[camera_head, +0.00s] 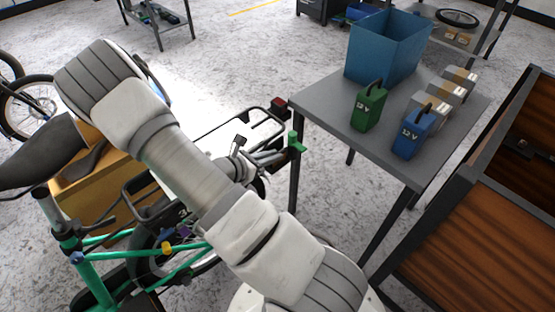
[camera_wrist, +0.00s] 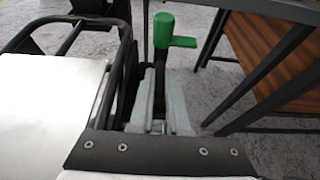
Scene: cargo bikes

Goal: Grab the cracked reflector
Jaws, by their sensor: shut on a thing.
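My gripper (camera_head: 280,157) reaches to the rear end of the cargo bike's rack, beside the grey table. It is shut on a small dark reflector with a green bracket (camera_head: 297,143). In the wrist view the green bracket (camera_wrist: 163,30) stands up past the fingertips (camera_wrist: 160,75), with a short arm to the right. The dark part between the fingers is mostly hidden, so I cannot make out a crack or whether it still touches the bike. Another dark red block (camera_head: 279,103) sits at the far rear corner of the rack.
The black rack (camera_wrist: 98,70) is close to the left of my gripper. The grey table (camera_head: 328,107) stands to the right, holding a blue bin (camera_head: 385,50), a green battery (camera_head: 367,108), a blue battery (camera_head: 411,135) and silver boxes. A brown-panelled crate (camera_head: 470,240) is at the right.

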